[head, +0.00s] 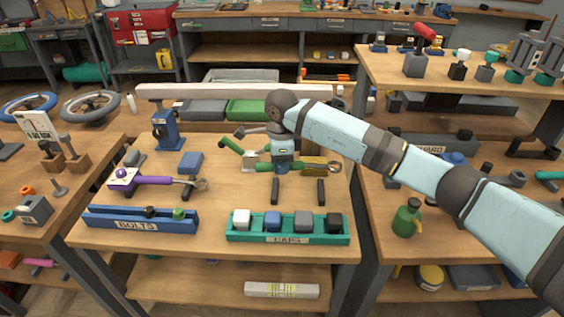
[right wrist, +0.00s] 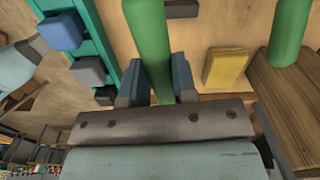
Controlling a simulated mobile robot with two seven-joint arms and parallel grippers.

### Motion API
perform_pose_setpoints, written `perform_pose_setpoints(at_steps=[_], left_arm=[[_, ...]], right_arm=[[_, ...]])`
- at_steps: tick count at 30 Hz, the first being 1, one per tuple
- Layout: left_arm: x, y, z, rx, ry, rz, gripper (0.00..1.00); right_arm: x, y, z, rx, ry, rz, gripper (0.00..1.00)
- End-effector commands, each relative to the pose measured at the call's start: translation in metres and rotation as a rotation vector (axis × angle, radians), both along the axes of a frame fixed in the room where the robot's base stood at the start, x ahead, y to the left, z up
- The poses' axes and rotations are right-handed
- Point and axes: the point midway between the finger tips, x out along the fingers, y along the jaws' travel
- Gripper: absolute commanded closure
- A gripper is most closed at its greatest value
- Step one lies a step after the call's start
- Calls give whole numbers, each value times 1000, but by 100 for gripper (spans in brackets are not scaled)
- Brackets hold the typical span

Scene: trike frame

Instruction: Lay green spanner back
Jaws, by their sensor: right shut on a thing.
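My right gripper (head: 282,168) comes in from the right over the middle of the bench and points down. It is shut on the green spanner, whose green handle (right wrist: 148,45) runs between the two fingers in the right wrist view. The gripper hides the middle of the spanner. I cannot tell whether the spanner touches the bench. The purple spanner (head: 150,180) lies to the left. My left gripper is not in view.
A teal caps tray (head: 288,238) and a blue bolts tray (head: 140,225) line the front edge. Two dark bars (head: 320,191) lie before the gripper. Another green bar (head: 230,146) is behind it at left. A yellow block (right wrist: 225,67) is near the held handle.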

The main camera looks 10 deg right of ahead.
Motion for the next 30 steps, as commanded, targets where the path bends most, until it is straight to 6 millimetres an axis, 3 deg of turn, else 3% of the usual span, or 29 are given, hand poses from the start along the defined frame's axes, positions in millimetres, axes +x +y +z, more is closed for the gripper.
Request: perform_pose_setpoints(at_steps=[18,30], left_arm=[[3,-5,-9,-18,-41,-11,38],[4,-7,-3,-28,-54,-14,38]], right_arm=[[0,0,-60,0,0,0,100],[0,0,-66,1,0,0,100]])
